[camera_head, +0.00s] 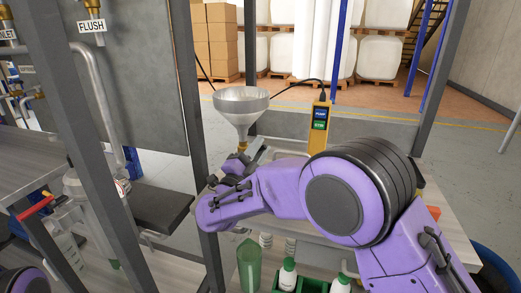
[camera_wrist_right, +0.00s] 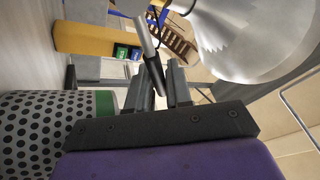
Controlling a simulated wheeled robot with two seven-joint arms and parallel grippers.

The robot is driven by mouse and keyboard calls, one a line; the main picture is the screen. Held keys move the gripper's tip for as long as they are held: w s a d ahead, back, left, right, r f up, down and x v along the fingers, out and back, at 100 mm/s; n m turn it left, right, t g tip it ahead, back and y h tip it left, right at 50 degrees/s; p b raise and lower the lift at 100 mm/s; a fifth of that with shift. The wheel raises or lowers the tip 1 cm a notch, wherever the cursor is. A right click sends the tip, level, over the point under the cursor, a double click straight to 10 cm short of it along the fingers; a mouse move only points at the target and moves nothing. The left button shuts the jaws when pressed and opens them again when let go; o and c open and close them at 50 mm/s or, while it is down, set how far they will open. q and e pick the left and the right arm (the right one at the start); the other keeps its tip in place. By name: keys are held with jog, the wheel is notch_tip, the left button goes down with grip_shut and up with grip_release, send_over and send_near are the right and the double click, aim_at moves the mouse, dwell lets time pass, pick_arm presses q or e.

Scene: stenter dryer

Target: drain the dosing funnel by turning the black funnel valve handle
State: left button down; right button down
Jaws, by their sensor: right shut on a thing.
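The metal dosing funnel (camera_head: 241,105) stands at the middle of the head view, with its brass fitting (camera_head: 242,147) below the cone. My right gripper (camera_head: 224,184) is just below and left of that fitting. In the right wrist view, the funnel's cone (camera_wrist_right: 255,38) fills the upper right. There the right gripper (camera_wrist_right: 157,92) is shut on the black funnel valve handle (camera_wrist_right: 154,72), a black grip on a bare metal rod. The handle lies tilted between the fingers. In the head view I cannot make the handle out clearly from the dark fingers. My left gripper is not in view.
A yellow device (camera_head: 319,128) with a lit screen stands right of the funnel. A dark frame post (camera_head: 190,110) rises close left of the gripper.

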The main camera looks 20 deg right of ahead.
dwell(0.4)
jog(key=c, duration=1.1)
grip_release()
jog(key=shift+r, duration=0.1)
jog(key=shift+r, duration=0.3)
jog(key=r, duration=0.3)
jog(key=shift+s+a+r, duration=0.15)
jog(key=shift+s+r, duration=0.1)
jog(key=shift+s, duration=0.05)
jog(key=s+a+r, duration=0.3)
jog(key=s+r, duration=0.6)
jog(key=s, duration=0.4)
jog(key=shift+a, duration=0.3)
